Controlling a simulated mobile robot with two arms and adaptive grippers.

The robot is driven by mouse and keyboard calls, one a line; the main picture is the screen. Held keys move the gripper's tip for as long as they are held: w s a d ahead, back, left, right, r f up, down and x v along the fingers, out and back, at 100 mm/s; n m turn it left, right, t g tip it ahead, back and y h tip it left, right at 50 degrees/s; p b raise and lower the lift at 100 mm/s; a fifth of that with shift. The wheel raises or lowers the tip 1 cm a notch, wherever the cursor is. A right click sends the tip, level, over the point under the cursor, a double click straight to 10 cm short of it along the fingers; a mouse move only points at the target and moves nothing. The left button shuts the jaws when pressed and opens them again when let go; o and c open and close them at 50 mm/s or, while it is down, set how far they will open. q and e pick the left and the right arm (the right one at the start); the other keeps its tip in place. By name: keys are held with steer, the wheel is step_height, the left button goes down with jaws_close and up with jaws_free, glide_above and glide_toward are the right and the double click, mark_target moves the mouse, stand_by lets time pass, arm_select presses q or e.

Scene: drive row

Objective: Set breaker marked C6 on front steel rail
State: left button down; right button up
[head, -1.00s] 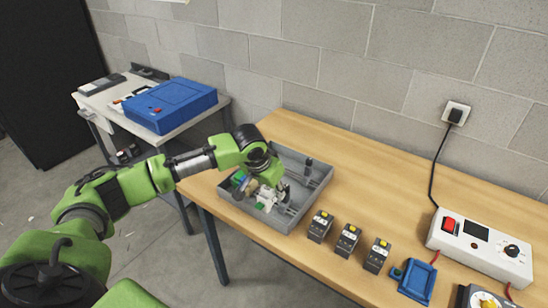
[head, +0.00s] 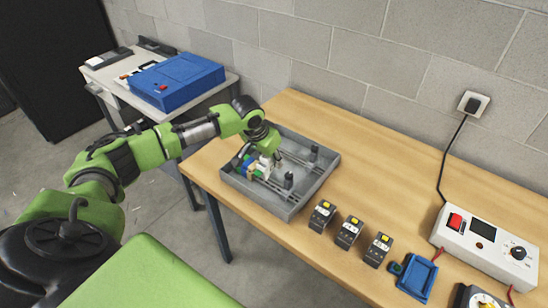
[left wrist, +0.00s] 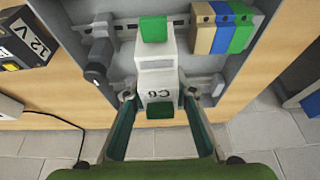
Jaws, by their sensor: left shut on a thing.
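My left gripper (head: 266,160) reaches into the grey tray (head: 269,210) on the wooden bench. It is shut on the white breaker (left wrist: 160,75) with green ends; the marking C6 reads in the left wrist view, where the left gripper's fingers (left wrist: 160,100) flank its lower part. The breaker also shows in the head view (head: 265,171). Two steel rails run across the tray, one (left wrist: 203,84) near the fingertips, the other (left wrist: 125,25) farther up the wrist view. Whether the breaker touches a rail is hidden. My right gripper is out of view.
Tan, blue (left wrist: 222,28) and green terminal blocks sit on a rail beside the breaker. Dark posts (head: 289,180) stand in the tray. Several dark modules (head: 349,231), a blue holder (head: 417,277) and a white power unit (head: 484,246) stand to the right. The bench behind them is clear.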

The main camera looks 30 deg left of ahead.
mark_target(264, 159)
arm_select(q)
step_height(264, 159, down, 3)
steer(key=shift+r+b, duration=0.2)
steer(key=shift+b, duration=1)
steer(key=shift+f, duration=1.3)
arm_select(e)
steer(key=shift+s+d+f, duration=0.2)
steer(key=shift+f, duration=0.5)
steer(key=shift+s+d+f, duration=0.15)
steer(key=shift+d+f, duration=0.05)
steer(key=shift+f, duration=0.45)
arm_select(q)
steer(key=shift+f, duration=0.5)
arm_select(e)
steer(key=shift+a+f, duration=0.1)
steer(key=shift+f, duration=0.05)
arm_select(q)
steer(key=c, duration=1.6)
jaws_free()
steer(key=shift+r, duration=0.1)
steer(key=v, duration=1.2)
